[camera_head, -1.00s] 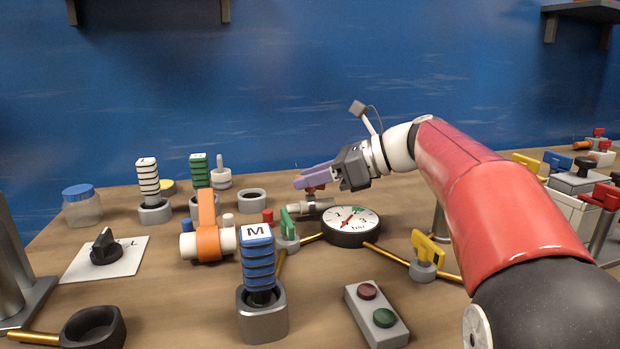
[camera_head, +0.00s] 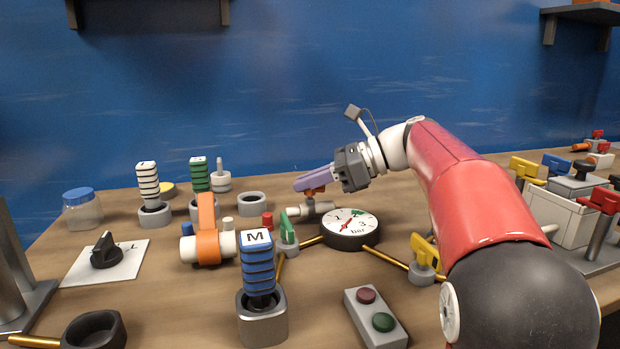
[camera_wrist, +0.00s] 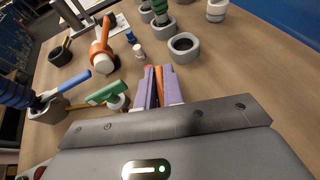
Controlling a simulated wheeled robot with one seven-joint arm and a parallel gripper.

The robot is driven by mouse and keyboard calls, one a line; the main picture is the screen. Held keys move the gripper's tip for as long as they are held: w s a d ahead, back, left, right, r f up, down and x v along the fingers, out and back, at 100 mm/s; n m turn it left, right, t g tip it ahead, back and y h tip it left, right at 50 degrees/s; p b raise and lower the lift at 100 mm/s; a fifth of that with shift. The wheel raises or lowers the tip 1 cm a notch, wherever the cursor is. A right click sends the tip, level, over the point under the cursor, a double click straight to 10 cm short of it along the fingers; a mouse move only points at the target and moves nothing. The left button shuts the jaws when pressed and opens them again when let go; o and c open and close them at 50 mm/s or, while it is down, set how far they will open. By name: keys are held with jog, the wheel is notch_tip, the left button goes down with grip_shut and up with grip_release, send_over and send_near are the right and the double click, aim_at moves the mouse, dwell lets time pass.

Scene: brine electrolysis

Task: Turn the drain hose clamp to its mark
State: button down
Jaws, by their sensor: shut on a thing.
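An orange-red handle (camera_head: 316,191) stands on a small white-and-grey pipe fitting (camera_head: 320,209) behind the round dial; I take it for the drain hose clamp, though no label shows. My gripper (camera_head: 312,181), with purple fingers, reaches it from the right and is shut on the handle. In the wrist view the orange-red handle (camera_wrist: 160,88) shows between the purple fingers (camera_wrist: 158,74). The fingers hide much of it, and I cannot make out its mark. The white dial (camera_head: 350,224) has a red needle and a green patch.
A green-handled valve (camera_head: 288,231) stands just left of the fitting, a yellow-handled one (camera_head: 424,254) to the right. An orange band (camera_head: 207,236) wraps a white pipe at left. A blue "M" plug (camera_head: 257,262) and a two-button box (camera_head: 376,315) stand in front.

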jog(key=shift+n+g, duration=1.3)
jog(key=shift+g, duration=0.3)
jog(key=c, duration=1.5)
grip_release()
jog(key=shift+d+r, duration=0.1)
